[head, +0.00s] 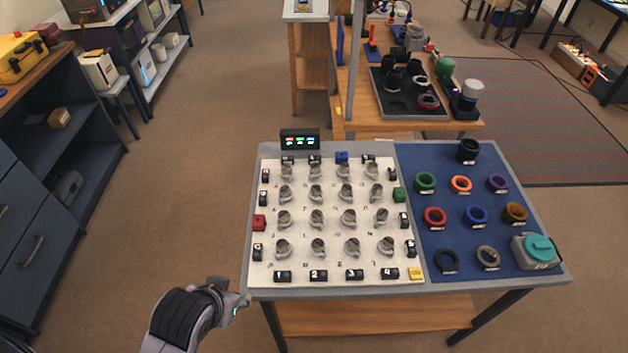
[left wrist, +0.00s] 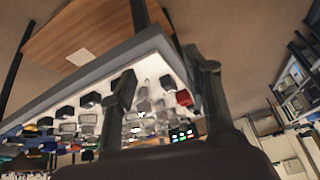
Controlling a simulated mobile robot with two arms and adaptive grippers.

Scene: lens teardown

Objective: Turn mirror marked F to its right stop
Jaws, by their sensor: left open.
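The white board (head: 333,258) on the table carries a grid of small grey tilted mirrors with tiny letters beside them. The letters are too small to read surely, so I cannot tell for certain which is mirror F; one mirror in the second row, second column (head: 316,193) is a possible match. My left gripper (head: 240,304) is low at the table's front left corner, apart from the mirrors. In the left wrist view its two dark fingers (left wrist: 165,82) are spread with nothing gripped, and the tilted board shows beyond them. My right gripper is not in view.
Black labelled blocks edge the board, with a red block (head: 259,223), green block (head: 399,195), blue block (head: 341,157) and yellow block (head: 416,273). A small display (head: 300,139) stands behind. A blue mat (head: 450,215) with coloured rings lies right. Floor left of the table is clear.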

